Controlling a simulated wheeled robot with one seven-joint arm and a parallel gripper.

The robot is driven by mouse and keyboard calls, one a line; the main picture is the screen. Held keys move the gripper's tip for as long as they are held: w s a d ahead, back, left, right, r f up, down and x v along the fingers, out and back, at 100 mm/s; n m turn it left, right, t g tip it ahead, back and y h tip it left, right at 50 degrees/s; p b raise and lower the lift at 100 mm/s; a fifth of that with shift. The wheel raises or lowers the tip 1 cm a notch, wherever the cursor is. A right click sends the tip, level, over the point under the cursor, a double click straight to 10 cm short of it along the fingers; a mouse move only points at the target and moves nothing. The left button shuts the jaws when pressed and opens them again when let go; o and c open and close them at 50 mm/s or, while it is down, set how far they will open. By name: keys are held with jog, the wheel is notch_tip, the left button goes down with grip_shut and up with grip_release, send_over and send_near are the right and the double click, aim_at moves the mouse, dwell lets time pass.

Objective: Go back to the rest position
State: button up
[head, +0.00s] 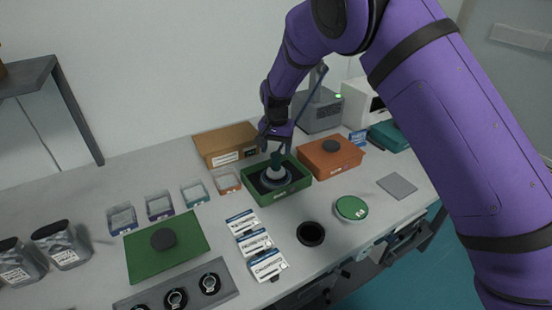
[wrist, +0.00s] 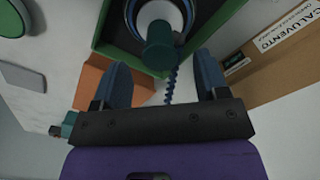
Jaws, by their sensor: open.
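My purple arm reaches in from the right in the head view. My gripper (head: 277,147) hangs over the far side of an open green box (head: 297,186) on the optical table. In the wrist view my gripper (wrist: 162,72) has its two dark blue fingers spread, with nothing held between them. Inside the box stands a round white and blue object with a dark teal knob (wrist: 160,42); the knob lies just beyond the fingertips, apart from them. The knob also shows in the head view (head: 276,160), just below my gripper.
A cardboard box (head: 225,142) stands behind left, and an orange box (head: 330,160) with a dark knob stands right. A grey device (head: 320,118) is behind. Small bins, a green lid (head: 150,262), white labelled packets (head: 255,243) and a black ring (head: 311,234) lie in front.

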notch_tip(320, 180, up, 5)
jog(key=shift+d+r, duration=0.1)
jog(key=shift+r, duration=0.05)
jog(key=s+d+r+t+y, duration=0.1)
jog(key=s+d+r, duration=0.5)
jog(key=d+r, duration=0.5)
jog(key=s+d+r+t+y, duration=0.1)
jog(key=s+d+r, duration=0.5)
jog(key=d+r, duration=0.55)
jog(key=s+d+r+t, duration=0.1)
jog(key=s+d, duration=0.3)
jog(key=s, duration=0.5)
jog(key=s+d+n+t+h, duration=0.1)
jog(key=s+d, duration=0.3)
jog(key=s, duration=0.5)
jog(key=s+d+r+n+t+h, duration=0.1)
jog(key=s+d, duration=0.4)
jog(key=s, duration=0.3)
jog(key=shift+s+r, duration=0.3)
jog(key=shift+s, duration=0.1)
